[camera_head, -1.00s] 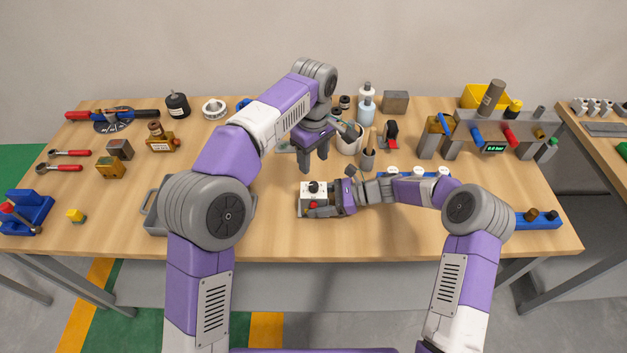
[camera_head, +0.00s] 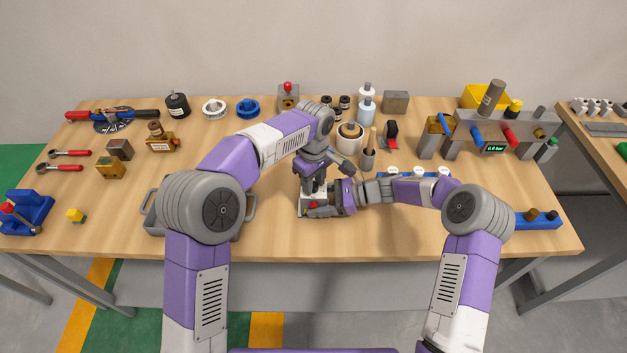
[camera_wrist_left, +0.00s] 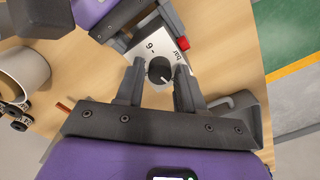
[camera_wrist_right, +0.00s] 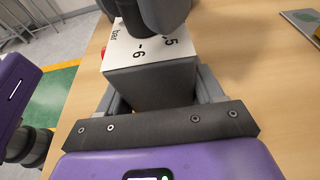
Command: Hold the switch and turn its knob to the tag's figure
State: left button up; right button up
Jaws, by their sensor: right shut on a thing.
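The switch (camera_head: 304,207) is a grey box with a white top plate, a black knob and a red part at its edge. In the right wrist view its grey side (camera_wrist_right: 150,88) sits between the fingers of my right gripper (camera_wrist_right: 160,95), which is shut on the box. The plate shows "5", "6" and "bar". My left gripper (camera_head: 313,188) is above the switch, pointing down. In the left wrist view the open fingers of the left gripper (camera_wrist_left: 160,80) stand either side of the black knob (camera_wrist_left: 159,70), whose white mark points lower right. I cannot make out a tag.
A grey tray (camera_head: 250,208) lies left of the switch. A cup (camera_head: 349,138) and a smaller pot (camera_head: 368,160) stand behind it.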

pick_arm(q)
grip_shut()
